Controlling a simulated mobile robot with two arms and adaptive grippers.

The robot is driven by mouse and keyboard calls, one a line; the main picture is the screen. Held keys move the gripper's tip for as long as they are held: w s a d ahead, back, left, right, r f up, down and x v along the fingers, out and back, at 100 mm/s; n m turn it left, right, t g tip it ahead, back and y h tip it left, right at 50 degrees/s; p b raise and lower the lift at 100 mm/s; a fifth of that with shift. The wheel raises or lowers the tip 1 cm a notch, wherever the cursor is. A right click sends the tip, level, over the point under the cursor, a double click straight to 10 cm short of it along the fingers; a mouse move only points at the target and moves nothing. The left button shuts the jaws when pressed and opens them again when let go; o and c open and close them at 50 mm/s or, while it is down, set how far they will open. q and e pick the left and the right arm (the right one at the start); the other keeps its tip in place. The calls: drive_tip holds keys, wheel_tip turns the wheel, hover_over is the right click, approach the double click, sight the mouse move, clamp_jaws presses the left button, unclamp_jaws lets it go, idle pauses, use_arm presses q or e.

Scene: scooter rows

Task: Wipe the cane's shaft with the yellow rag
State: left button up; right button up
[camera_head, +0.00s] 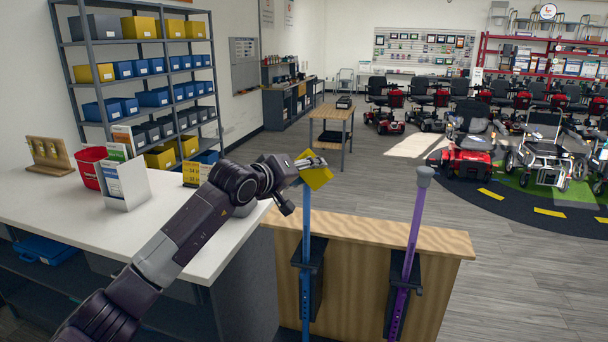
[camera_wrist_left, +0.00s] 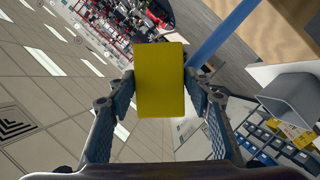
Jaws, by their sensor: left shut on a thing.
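My left gripper (camera_head: 312,166) is shut on the yellow rag (camera_head: 317,174), a flat square piece. In the left wrist view the rag (camera_wrist_left: 161,82) sits between the two fingers. A blue cane (camera_head: 306,230) stands upright in a dark holder on the wooden stand, directly below the rag. Its top end is hidden by the rag and gripper. In the left wrist view the blue shaft (camera_wrist_left: 222,33) runs past the rag's right side; I cannot tell whether they touch. A purple cane (camera_head: 412,232) with a grey top stands slightly tilted to the right. My right gripper is not in view.
The wooden stand (camera_head: 365,232) adjoins a white counter (camera_head: 50,210) on the left. Open floor lies behind the stand; scooters are farther back.

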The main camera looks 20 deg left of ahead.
use_arm(q)
drive_tip(key=shift+a, duration=0.3)
drive_tip(key=a+b, duration=0.1)
drive_tip(key=a, duration=0.2)
drive_tip(key=shift+w+a+r, duration=0.1)
drive_tip(key=shift+w+a, duration=0.05)
drive_tip(key=shift+a, duration=0.2)
drive_tip(key=s+b, duration=0.3)
drive_tip(key=s, duration=0.3)
drive_tip(key=shift+b, duration=0.35)
